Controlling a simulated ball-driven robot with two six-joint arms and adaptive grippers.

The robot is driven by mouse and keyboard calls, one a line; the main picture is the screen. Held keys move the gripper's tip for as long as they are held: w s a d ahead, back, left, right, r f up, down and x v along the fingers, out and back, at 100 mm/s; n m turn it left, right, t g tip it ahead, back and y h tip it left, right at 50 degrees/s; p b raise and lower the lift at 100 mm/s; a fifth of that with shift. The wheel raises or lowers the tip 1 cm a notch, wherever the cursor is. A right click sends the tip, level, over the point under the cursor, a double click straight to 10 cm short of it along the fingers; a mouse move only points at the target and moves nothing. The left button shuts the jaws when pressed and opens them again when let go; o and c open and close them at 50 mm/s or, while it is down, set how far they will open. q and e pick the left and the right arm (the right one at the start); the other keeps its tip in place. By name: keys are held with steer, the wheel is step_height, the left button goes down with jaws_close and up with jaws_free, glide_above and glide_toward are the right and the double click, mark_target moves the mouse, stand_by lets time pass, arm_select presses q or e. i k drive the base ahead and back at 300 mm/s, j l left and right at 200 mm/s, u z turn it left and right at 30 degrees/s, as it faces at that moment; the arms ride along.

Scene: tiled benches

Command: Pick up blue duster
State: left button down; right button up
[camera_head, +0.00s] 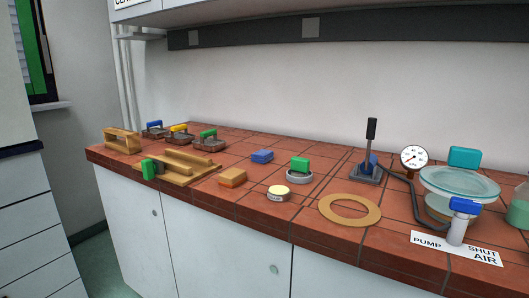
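A small blue block (262,156), which looks like the blue duster, lies on the red tiled bench (340,240) near the middle of the view. It lies apart from the things around it. An orange block with a wood-coloured side (232,178) lies in front of it, a little to the left. Neither of my grippers is in view.
Wooden racks (178,166) and several coloured-handled items (179,133) are at left. A lever (370,150), gauge (413,157), flat ring (350,209) and glass-plate pump (459,184) occupy the right.

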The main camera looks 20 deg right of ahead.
mark_target(263, 156)
steer(key=i+j+z, duration=0.4)
steer(key=i+j, duration=0.45)
